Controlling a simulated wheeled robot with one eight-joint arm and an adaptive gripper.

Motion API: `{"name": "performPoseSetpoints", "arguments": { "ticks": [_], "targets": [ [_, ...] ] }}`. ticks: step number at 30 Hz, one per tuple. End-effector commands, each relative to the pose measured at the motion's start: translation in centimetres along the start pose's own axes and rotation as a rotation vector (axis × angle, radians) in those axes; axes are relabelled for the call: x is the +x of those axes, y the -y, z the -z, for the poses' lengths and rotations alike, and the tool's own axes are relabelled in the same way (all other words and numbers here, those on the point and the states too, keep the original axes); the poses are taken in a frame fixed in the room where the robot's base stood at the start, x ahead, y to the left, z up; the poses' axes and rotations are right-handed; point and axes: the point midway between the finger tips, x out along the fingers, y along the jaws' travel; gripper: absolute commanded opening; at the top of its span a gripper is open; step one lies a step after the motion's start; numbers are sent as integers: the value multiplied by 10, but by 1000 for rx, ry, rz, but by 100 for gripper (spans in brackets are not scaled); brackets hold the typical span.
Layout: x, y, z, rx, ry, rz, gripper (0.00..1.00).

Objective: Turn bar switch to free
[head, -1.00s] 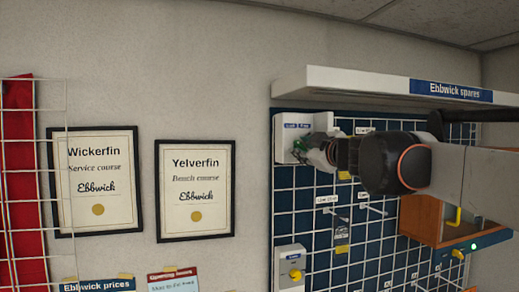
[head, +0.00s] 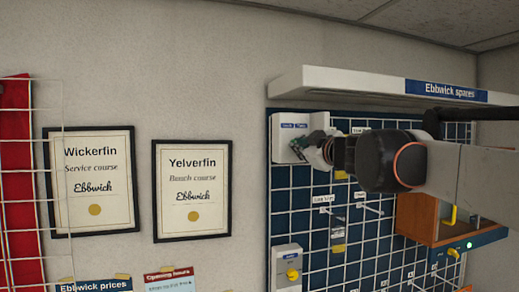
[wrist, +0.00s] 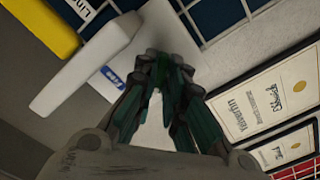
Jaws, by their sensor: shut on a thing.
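The switch box (head: 284,150) is a pale unit at the upper left of the blue grid board, with two small blue labels (head: 294,126) along its top. My gripper (head: 303,147) reaches it from the right and is at its front. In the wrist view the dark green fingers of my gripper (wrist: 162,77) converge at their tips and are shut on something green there. A blue label on white (wrist: 112,78) shows to the left of the fingers. The bar is largely hidden between the fingertips, and its exact angle cannot be told.
A white shelf (head: 345,88) runs just above the switch box. A second pale unit with a yellow knob (head: 292,274) sits lower on the board. Pegs (head: 368,208) stick out from the grid. An orange-brown box (head: 418,218) is at the right. Framed certificates (head: 192,190) hang left.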

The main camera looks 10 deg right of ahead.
Motion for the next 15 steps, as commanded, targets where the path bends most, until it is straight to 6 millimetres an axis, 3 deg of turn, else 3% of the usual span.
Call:
{"name": "performPoseSetpoints", "arguments": {
  "ticks": [15],
  "targets": [
    [0,1,0,445,-1,1,0]
  ]
}}
